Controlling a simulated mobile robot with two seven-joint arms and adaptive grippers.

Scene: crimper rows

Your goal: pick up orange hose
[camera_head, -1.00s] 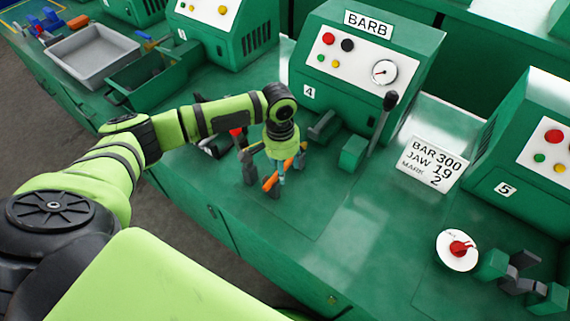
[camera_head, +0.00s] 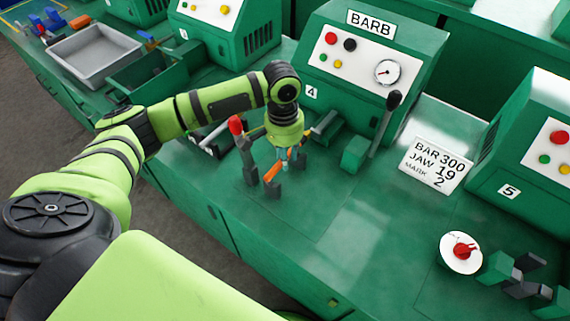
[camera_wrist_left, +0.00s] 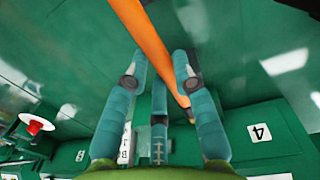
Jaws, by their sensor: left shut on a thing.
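The orange hose (camera_head: 273,172) shows in short pieces between the fingers of my left gripper (camera_head: 268,178), over the green bench in front of the machine labelled BARB and 4. The left wrist view shows the hose (camera_wrist_left: 147,42) as a long slanted rod passing between the blue-grey fingers of my left gripper (camera_wrist_left: 160,75). The gripper is shut on the hose, with its fingers pointing down. The fingers partly hide the hose in the head view. My right gripper is not in view.
The BARB machine (camera_head: 368,65) stands behind the gripper, with a black-knobbed lever (camera_head: 385,122) and green block (camera_head: 355,153) beside it. A red-knobbed lever (camera_head: 236,126) is close left. A grey tray (camera_head: 97,55) is at far left.

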